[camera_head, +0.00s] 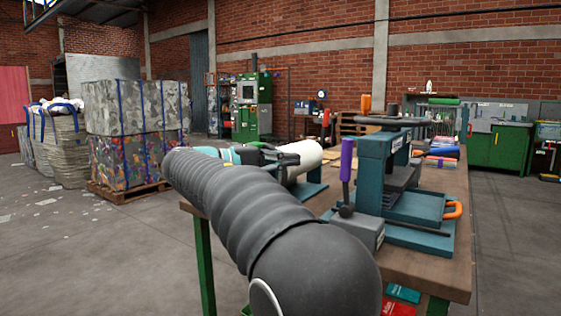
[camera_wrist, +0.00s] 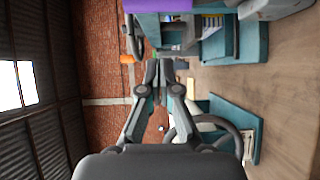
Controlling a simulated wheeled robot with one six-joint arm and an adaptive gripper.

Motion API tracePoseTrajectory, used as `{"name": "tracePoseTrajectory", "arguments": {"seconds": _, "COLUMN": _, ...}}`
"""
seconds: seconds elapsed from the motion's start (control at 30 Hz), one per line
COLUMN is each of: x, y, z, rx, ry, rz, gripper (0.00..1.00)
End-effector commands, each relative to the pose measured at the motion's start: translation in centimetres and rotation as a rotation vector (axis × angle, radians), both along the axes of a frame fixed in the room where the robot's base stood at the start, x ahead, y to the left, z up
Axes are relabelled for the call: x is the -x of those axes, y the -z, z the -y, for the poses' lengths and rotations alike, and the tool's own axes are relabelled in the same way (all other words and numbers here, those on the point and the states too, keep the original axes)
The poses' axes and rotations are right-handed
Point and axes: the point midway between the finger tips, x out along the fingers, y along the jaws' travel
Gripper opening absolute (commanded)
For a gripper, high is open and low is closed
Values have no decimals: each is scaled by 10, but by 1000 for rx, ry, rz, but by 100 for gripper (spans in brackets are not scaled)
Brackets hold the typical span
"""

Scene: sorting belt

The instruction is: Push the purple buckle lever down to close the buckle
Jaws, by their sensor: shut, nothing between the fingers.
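The purple buckle lever (camera_head: 347,160) stands upright on a dark round pivot at the grey buckle block (camera_head: 362,230), near the front of the workbench. In the wrist view, a purple strip of the lever (camera_wrist: 162,5) shows at the top edge, off to the side of the fingers. My gripper (camera_wrist: 160,72) is shut and empty. In the head view my gripper (camera_head: 288,158) is left of the lever and apart from it, partly hidden behind my grey arm.
A teal press frame (camera_head: 383,150) with a tray and an orange handle (camera_head: 453,209) stands right of the lever. A white roll (camera_head: 303,160) on a teal stand lies near my gripper. The wooden bench top (camera_head: 430,262) is bare at the front right.

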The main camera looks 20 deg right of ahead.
Motion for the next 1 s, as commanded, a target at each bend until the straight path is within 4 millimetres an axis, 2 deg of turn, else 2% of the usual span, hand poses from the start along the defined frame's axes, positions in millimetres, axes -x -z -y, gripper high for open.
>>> {"name": "tracePoseTrajectory", "arguments": {"seconds": 0.03, "x": 0, "y": -1, "z": 12, "rx": 0, "ry": 5, "rz": 1, "gripper": 0}}
{"name": "tracePoseTrajectory", "arguments": {"seconds": 0.27, "x": -3, "y": 0, "z": 53, "rx": 0, "ry": 3, "rz": 0, "gripper": 0}}
{"name": "tracePoseTrajectory", "arguments": {"seconds": 0.4, "x": 10, "y": 1, "z": 69, "rx": 0, "ry": 1, "rz": 1, "gripper": 0}}
{"name": "tracePoseTrajectory", "arguments": {"seconds": 0.63, "x": 21, "y": 1, "z": 82, "rx": 0, "ry": 0, "rz": 1, "gripper": 0}}
{"name": "tracePoseTrajectory", "arguments": {"seconds": 1.0, "x": 23, "y": 1, "z": 84, "rx": 0, "ry": 0, "rz": 0, "gripper": 0}}
